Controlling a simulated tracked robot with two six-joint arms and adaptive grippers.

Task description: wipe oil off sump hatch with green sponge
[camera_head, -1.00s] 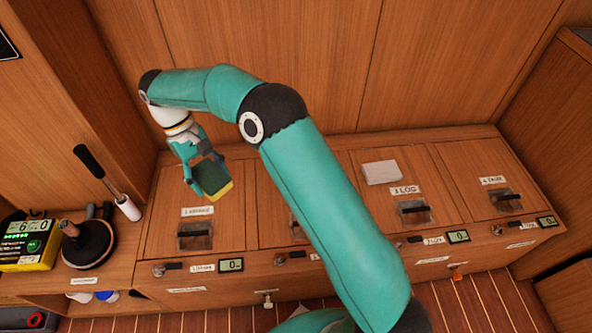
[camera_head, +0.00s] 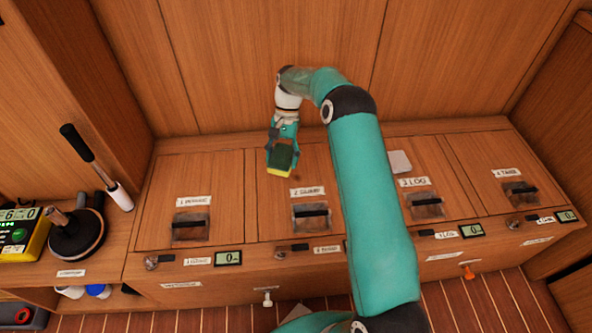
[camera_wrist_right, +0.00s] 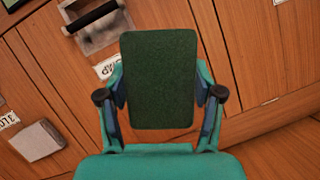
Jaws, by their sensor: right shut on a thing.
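The green sponge (camera_head: 281,158), dark green with a yellow underside, is in my right gripper (camera_head: 283,146). In the right wrist view the sponge (camera_wrist_right: 158,80) sits between both fingers, which are shut on it. The gripper is over the upper part of the second hatch from the left (camera_head: 325,178); I cannot tell whether the sponge touches the wood. That hatch has a label starting with 2, too small to read surely, and a recessed handle (camera_head: 311,216). No hatch label clearly reads sump. I cannot make out oil; the sponge hides part of the hatch. My left gripper is not in view.
Hatch 1 (camera_head: 170,180) is left, hatch 3 LOG and hatch 4 are right. A pale pad (camera_head: 400,162) lies on hatch 3, beside my right arm. A black round-based tool (camera_head: 77,235), a white-collared rod (camera_head: 118,196) and a yellow meter (camera_head: 22,235) stand at left.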

